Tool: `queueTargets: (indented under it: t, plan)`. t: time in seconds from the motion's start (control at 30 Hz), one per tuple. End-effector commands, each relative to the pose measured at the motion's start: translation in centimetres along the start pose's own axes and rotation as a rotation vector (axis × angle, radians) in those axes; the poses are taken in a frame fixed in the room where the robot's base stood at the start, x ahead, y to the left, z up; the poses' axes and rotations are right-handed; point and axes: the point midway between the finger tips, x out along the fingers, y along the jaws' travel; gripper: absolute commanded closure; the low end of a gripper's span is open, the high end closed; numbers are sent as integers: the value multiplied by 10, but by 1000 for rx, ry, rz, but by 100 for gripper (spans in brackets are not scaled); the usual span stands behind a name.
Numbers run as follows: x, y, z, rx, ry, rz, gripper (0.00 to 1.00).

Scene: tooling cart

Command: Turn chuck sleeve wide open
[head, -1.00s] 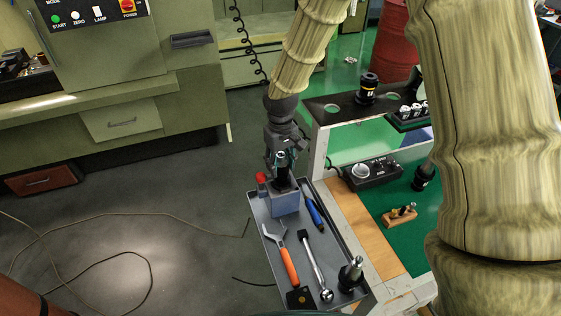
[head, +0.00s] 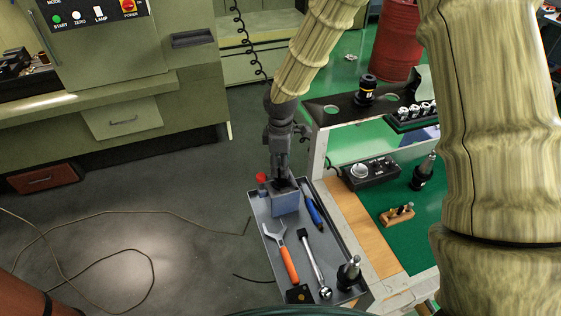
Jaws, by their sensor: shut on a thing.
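My gripper (head: 281,172) points down over the blue-grey block (head: 286,205) at the far end of the grey tray (head: 336,254). Its fingers are shut on the dark chuck sleeve at the top of that block. The fingers hide most of the sleeve, so how far it is turned cannot be told.
In the tray are a red-capped item (head: 262,179), a blue-handled tool (head: 314,209), an orange-handled wrench (head: 288,263), a ratchet (head: 315,263) and a dark tool holder (head: 349,272). A black control box (head: 370,172) stands right on the cart. Open floor lies left.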

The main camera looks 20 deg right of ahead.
Motion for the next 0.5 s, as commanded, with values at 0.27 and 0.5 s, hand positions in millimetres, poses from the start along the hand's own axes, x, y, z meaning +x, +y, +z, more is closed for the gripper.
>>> queueTargets:
  t: [0.27,0.5]
  plan:
    - [-2,1,0,-245,2,1,80]
    - [-2,0,0,-407,2,2,80]
